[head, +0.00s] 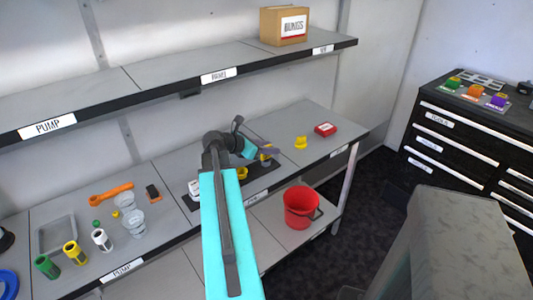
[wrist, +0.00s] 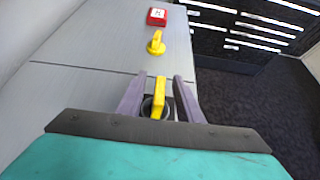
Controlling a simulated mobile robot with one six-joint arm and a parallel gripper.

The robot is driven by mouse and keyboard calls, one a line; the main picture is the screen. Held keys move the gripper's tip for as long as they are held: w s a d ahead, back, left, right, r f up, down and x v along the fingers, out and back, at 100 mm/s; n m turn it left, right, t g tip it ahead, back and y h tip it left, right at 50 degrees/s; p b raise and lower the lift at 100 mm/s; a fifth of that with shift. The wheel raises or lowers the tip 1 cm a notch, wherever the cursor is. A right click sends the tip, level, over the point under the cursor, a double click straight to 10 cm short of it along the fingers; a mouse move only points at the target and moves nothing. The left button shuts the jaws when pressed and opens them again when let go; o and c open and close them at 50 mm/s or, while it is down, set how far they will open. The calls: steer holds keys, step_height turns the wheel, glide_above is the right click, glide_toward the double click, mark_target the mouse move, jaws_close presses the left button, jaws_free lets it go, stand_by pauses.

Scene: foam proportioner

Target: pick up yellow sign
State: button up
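I see no yellow thing that is plainly a sign. In the wrist view an upright yellow piece (wrist: 159,97) stands on a dark round part, between the fingers of my gripper (wrist: 158,82). The fingers are apart, with gaps on both sides of it, so my gripper is open. In the head view my gripper (head: 268,151) is over the bench, and the yellow piece (head: 266,149) shows partly behind it. A second yellow piece with a round base (wrist: 156,43) stands farther along the bench; it also shows in the head view (head: 300,143).
A red box (wrist: 157,16) lies beyond the second yellow piece. Another yellow part (head: 241,173) sits near my arm. A red bucket (head: 300,207) stands below the bench. A shelf (head: 180,82) with a cardboard box (head: 284,26) runs above. Bare bench surrounds the far yellow piece.

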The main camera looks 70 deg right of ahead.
steer(key=shift+x, duration=1.3)
steer(key=shift+r, duration=0.1)
jaws_close()
